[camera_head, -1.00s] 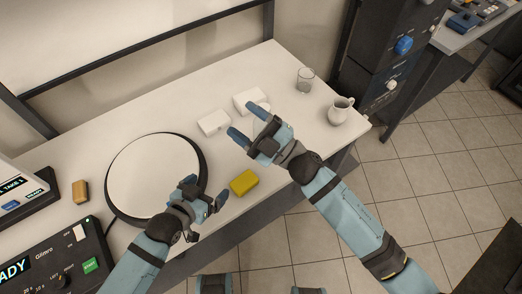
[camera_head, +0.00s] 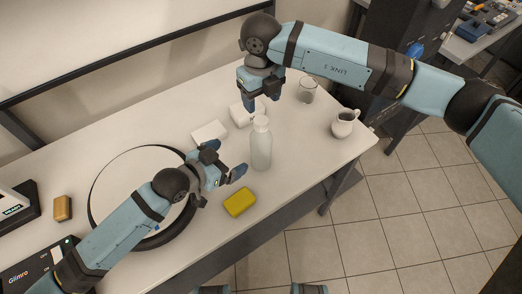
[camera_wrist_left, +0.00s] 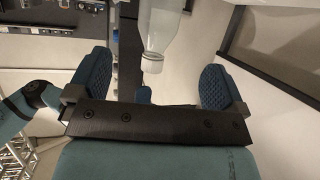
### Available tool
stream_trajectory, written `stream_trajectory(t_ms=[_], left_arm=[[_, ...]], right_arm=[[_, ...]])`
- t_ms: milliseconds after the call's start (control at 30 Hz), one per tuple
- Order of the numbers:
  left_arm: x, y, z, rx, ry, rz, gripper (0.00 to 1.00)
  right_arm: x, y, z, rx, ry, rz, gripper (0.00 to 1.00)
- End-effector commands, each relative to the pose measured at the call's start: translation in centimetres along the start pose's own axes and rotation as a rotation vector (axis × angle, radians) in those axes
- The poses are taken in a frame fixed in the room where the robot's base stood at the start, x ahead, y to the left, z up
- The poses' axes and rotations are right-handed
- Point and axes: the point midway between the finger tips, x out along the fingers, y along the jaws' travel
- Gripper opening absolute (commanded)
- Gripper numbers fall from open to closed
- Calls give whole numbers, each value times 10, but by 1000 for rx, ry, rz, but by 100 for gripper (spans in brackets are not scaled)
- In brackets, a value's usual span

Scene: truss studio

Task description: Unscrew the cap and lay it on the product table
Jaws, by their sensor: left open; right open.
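A translucent pale bottle (camera_head: 261,153) with a white cap (camera_head: 261,122) stands upright on the white table (camera_head: 300,150). In the left wrist view the bottle (camera_wrist_left: 160,25) appears upside down with its cap (camera_wrist_left: 152,63) pointing down, beyond the fingers. My left gripper (camera_head: 226,160) is open and empty, just left of the bottle, fingers toward it; its fingers also show in the left wrist view (camera_wrist_left: 153,82). My right gripper (camera_head: 260,94) points down, open and empty, above and behind the bottle, apart from the cap.
A round white turntable (camera_head: 125,172) with a black rim lies under my left arm. A yellow block (camera_head: 240,202) is in front of the bottle. White boxes (camera_head: 209,132) stand behind it. A glass (camera_head: 307,90) and a white jug (camera_head: 344,123) are at right.

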Motion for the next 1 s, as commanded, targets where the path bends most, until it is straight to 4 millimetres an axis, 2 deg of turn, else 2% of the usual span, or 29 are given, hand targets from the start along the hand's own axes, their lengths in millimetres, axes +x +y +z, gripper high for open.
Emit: stream_trajectory(t_ms=[167,600,800,1000], left_arm=[[24,1,-2,-1,2,1,97],[107,0,-1,-1,1,0,97],[128,1,-1,0,1,0,97],[134,0,0,1,0,0,97]], right_arm=[[0,0,0,0,0,-1,61],[0,1,0,-2,-1,3,61],[0,1,0,-2,-1,4,61],[0,1,0,-2,-1,4,61]])
